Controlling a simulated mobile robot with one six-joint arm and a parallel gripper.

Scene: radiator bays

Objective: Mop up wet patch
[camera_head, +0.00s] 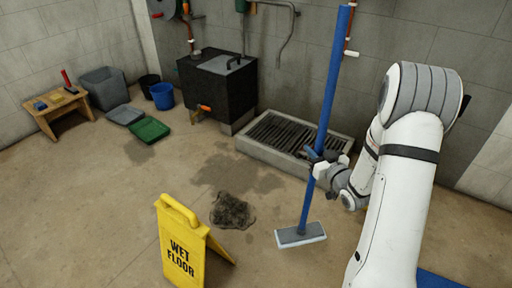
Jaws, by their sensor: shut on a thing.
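A blue-handled mop (323,115) with a flat grey and white head (300,236) stands slightly tilted right of centre. My gripper (315,160) is shut on its handle, in front of the floor drain. The mop head is at floor level; I cannot tell if it presses on the floor. A dark wet patch (237,172) spreads on the concrete left of the mop and in front of the drain.
A yellow wet floor sign (181,250) stands at the front, beside a dark crumpled heap (232,211). A grated drain (290,138) and a black box unit (217,88) stand at the wall. A green tray (149,130), blue bucket (162,96) and wooden bench (57,108) are left.

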